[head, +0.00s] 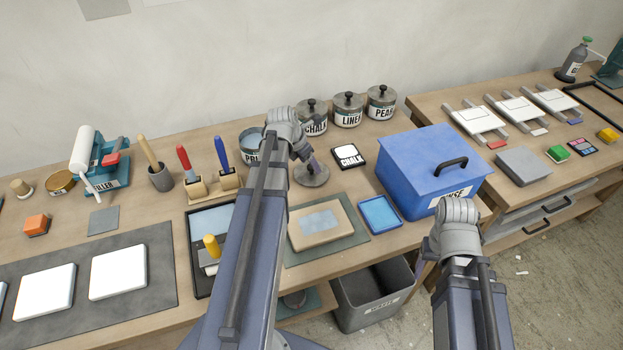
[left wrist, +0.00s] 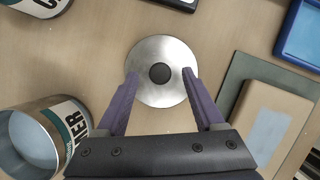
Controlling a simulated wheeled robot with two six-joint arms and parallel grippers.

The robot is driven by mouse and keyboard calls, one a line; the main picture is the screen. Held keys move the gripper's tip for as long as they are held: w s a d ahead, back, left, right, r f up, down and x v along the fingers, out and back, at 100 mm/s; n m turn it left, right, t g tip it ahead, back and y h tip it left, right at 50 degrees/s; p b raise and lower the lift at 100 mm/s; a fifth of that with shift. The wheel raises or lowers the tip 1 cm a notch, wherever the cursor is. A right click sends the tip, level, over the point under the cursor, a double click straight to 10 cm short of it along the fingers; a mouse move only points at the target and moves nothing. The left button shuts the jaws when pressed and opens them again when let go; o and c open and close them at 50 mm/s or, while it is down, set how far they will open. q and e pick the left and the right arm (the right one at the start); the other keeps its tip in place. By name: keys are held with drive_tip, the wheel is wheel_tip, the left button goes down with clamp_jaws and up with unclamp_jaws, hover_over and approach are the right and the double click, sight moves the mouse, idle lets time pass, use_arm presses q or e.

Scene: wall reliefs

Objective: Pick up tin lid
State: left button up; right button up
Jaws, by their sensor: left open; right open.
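The tin lid is a round, shiny metal disc with a black knob, lying flat on the wooden bench. It shows in the left wrist view (left wrist: 162,48) and partly behind my left gripper in the head view (head: 312,178). My left gripper (left wrist: 160,75) is open above the lid, its purple fingers to either side of the knob and holding nothing. The open primer tin (head: 251,143) stands left of the lid; it also shows in the left wrist view (left wrist: 28,140). My right gripper (head: 421,275) is open, mostly hidden behind its wrist, off the bench's front edge.
Lidded tins (head: 347,110) stand behind the lid. A beige block (head: 320,225) on a green mat and a blue tray (head: 379,214) lie in front. A bin (head: 365,305) stands below.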

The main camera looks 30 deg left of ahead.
use_arm(q)
drive_tip(key=shift+w+d+f, duration=0.1)
drive_tip(key=shift+w+f, duration=0.15)
drive_tip(key=shift+f, duration=0.45)
drive_tip(key=shift+r, duration=0.1)
clamp_jaws()
